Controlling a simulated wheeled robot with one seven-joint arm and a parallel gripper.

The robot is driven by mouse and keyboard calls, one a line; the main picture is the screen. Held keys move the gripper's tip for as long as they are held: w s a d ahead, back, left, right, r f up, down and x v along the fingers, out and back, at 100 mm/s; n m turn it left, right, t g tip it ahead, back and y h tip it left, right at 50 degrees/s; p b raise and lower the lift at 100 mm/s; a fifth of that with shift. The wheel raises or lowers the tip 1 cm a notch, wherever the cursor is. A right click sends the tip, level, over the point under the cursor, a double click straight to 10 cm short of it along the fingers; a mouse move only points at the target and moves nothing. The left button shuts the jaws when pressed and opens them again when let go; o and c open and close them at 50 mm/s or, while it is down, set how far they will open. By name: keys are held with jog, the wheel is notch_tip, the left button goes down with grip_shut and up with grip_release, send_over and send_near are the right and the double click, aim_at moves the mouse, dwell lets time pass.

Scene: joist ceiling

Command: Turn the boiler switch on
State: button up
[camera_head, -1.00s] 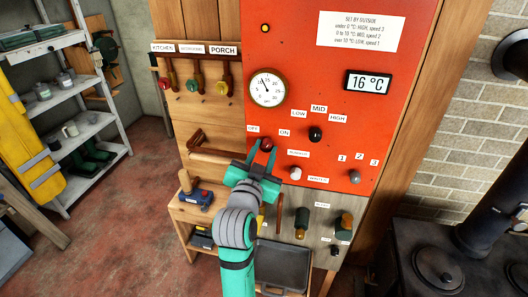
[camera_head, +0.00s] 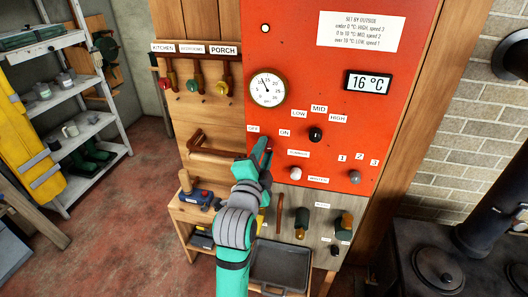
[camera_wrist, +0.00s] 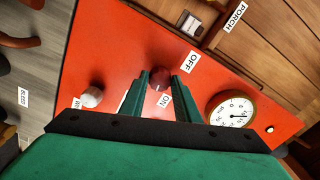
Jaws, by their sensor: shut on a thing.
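The boiler switch appears to be the dark red knob (camera_wrist: 160,77) on the red panel (camera_head: 300,75), between an OFF label (camera_wrist: 193,62) and an ON label (camera_wrist: 164,100). My gripper (camera_wrist: 160,85) has its two green fingers on either side of the knob and is shut on it. In the head view my gripper (camera_head: 263,150) is at the panel's lower left, just under the OFF and ON labels, and mostly hides the knob. Which label the knob points at cannot be told. A small round lamp (camera_head: 265,28) at the panel's top looks pale.
A round gauge (camera_head: 268,88) and a 16 °C display (camera_head: 368,82) are above. A black knob (camera_head: 316,134), a white knob (camera_head: 296,174) and a grey knob (camera_head: 355,177) sit to the right. A wooden handle (camera_head: 213,153) juts out at left. A stove (camera_head: 430,255) stands at right.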

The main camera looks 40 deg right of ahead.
jog(key=shift+m, duration=0.9)
jog(key=o, duration=1)
jog(key=shift+o, duration=0.2)
jog(key=v, duration=1)
jog(key=shift+s+a, duration=0.25)
jog(key=shift+a, duration=0.05)
